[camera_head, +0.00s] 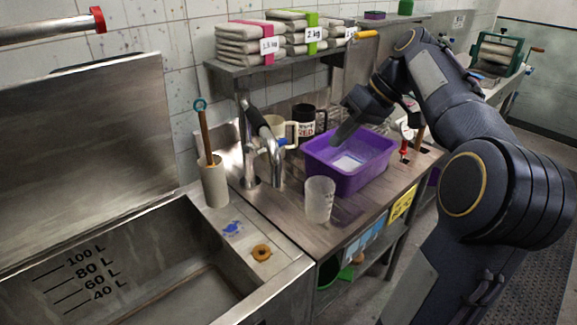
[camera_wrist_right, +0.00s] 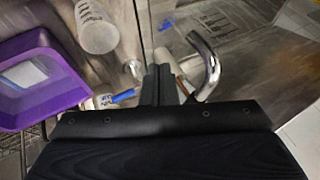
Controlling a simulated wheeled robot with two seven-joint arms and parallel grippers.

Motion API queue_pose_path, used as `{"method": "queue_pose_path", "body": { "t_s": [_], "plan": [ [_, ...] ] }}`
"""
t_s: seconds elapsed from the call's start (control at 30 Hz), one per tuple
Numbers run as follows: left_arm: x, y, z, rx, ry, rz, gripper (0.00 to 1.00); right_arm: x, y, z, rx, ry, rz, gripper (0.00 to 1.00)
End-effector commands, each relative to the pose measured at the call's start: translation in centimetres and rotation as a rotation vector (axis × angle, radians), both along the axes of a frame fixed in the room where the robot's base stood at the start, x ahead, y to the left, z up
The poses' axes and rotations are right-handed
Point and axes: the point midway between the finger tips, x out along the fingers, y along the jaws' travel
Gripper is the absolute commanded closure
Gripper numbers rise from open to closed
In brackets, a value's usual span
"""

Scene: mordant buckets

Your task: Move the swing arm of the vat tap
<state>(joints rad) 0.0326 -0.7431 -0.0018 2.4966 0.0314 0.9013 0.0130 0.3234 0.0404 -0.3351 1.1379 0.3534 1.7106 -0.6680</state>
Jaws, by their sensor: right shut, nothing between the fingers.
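The vat tap (camera_head: 250,165) is a chrome post at the back of the counter, beside the vat. Its curved chrome swing arm (camera_head: 274,152) bends down over the counter side, and a black sleeve or lever (camera_head: 257,121) slants above it. The curved chrome pipe (camera_wrist_right: 208,62) also shows in the right wrist view, just right of the fingertips. My right gripper (camera_head: 343,134) is shut and empty, above the purple tub's left side and apart from the tap in the head view. Its closed fingers (camera_wrist_right: 160,80) hide part of what lies behind. My left gripper is not in view.
A purple tub (camera_head: 373,170), a translucent beaker (camera_head: 319,200) and mugs (camera_head: 309,116) crowd the counter near the tap. A holder (camera_head: 214,184) with a wooden-handled tool stands left of it. The steel vat (camera_head: 215,238) lies at the front left. A shelf (camera_head: 285,54) holds bags above.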

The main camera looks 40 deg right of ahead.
Motion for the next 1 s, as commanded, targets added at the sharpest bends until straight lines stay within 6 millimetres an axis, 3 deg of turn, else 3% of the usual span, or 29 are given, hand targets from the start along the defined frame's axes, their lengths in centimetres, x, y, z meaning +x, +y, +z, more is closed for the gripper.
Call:
{"method": "queue_pose_path", "body": {
  "t_s": [0.17,0.63,0.8,1.0],
  "plan": [
    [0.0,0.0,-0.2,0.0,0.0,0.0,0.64,0.2,0.4,-0.3,0.02,-0.038,-0.003,1.0],
    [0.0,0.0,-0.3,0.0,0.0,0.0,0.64,4.0,4.6,-7.8,0.019,-0.03,-0.003,1.0],
    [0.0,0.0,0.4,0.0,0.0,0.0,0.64,4.1,7.2,-7.3,0.019,-0.033,-0.002,1.0],
    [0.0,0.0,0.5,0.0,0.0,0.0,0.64,4.2,8.3,-7.4,0.017,-0.033,-0.006,1.0]
  ]
}}
